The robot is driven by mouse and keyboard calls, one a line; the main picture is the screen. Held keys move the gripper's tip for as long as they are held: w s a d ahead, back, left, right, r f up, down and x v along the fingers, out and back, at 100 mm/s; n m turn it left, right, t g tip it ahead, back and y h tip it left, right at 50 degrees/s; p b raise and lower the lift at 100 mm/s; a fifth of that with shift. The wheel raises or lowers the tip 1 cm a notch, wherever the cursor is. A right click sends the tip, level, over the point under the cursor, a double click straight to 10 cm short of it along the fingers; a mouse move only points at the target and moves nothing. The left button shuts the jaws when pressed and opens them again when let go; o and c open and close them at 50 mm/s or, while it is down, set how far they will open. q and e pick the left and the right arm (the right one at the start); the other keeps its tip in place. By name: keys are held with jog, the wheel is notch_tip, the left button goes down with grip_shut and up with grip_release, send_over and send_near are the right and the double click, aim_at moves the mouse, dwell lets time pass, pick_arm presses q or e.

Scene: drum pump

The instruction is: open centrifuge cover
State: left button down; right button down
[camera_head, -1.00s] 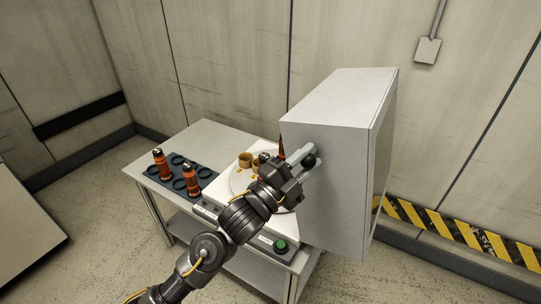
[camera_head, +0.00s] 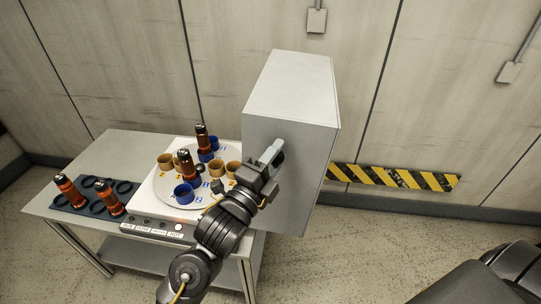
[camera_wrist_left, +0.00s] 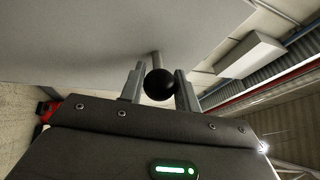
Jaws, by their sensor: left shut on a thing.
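The centrifuge cover (camera_head: 288,88) is a large light-grey box, standing up at the right side of the centrifuge in the head view. The white centrifuge (camera_head: 155,203) shows its round grey rotor plate (camera_head: 205,197), uncovered. My left gripper (camera_head: 271,156) is at the cover's rotor-facing side, shut on its handle. In the left wrist view, the handle's black ball knob (camera_wrist_left: 159,85) sits between the two fingers, its stem running to the grey cover surface (camera_wrist_left: 110,35). My right gripper is out of view.
The rotor carries tan cups (camera_head: 166,161), blue cups (camera_head: 183,192) and two orange-brown bottles (camera_head: 187,165). A dark rack (camera_head: 85,200) with two more bottles stands on the grey table (camera_head: 120,150) at left. The wall is behind; floor right of the cover is clear.

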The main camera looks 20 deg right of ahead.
pick_arm(q)
jog(key=shift+r, duration=0.1)
jog(key=c, duration=1.3)
grip_release()
jog(key=shift+o, duration=1.1)
jog(key=shift+w, duration=0.1)
jog(key=b+v, duration=0.3)
jog(key=v, duration=0.8)
jog(key=shift+b, duration=0.3)
jog(key=shift+d, duration=0.1)
